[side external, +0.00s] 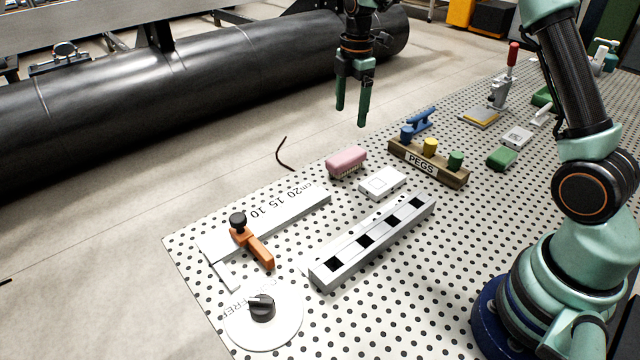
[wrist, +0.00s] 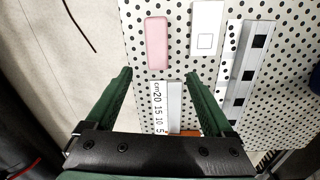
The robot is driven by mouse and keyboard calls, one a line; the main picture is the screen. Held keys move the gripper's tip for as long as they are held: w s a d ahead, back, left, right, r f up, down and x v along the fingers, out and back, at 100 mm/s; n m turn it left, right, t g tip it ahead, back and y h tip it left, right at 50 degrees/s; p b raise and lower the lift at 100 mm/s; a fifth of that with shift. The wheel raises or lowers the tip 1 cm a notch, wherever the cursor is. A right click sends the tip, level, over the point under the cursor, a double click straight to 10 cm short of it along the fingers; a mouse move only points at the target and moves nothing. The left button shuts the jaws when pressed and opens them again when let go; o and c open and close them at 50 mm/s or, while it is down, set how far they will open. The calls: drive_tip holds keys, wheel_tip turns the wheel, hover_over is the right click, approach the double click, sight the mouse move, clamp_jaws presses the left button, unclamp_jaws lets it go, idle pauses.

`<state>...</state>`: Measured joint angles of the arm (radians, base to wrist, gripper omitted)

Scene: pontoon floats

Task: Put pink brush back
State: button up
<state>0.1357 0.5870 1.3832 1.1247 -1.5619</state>
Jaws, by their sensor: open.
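The pink brush (side external: 346,160) lies on the perforated table near its far left edge, bristles down, just beyond the end of the ruler. It also shows in the wrist view (wrist: 157,43), ahead of the fingers. A white plate with a square outline (side external: 382,182) lies beside it; it also shows in the wrist view (wrist: 206,28). My gripper (side external: 352,112) is open and empty, raised well above the table's edge. In the wrist view its green fingers (wrist: 160,80) are spread wide, with the ruler visible between them.
A ruler with an orange slider (side external: 255,248), a grey bar with black squares (side external: 370,240) and a round dial (side external: 263,310) lie nearer. A wooden PEGS block (side external: 428,163), a blue object (side external: 420,122) and a green block (side external: 502,157) stand to the right. A black pipe (side external: 190,80) lies behind.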

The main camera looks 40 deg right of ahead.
drive_tip(key=s+a+r+m+t, duration=0.2)
drive_tip(key=s+a+r+m, duration=0.2)
drive_tip(key=s+r+m, duration=0.45)
drive_tip(key=s+a+m+t, duration=0.2)
drive_tip(key=s+m, duration=0.6)
drive_tip(key=s, duration=0.4)
drive_tip(key=shift+s+a+r+t, duration=0.3)
drive_tip(key=shift+a+r+t, duration=0.1)
drive_tip(key=shift+t, duration=0.1)
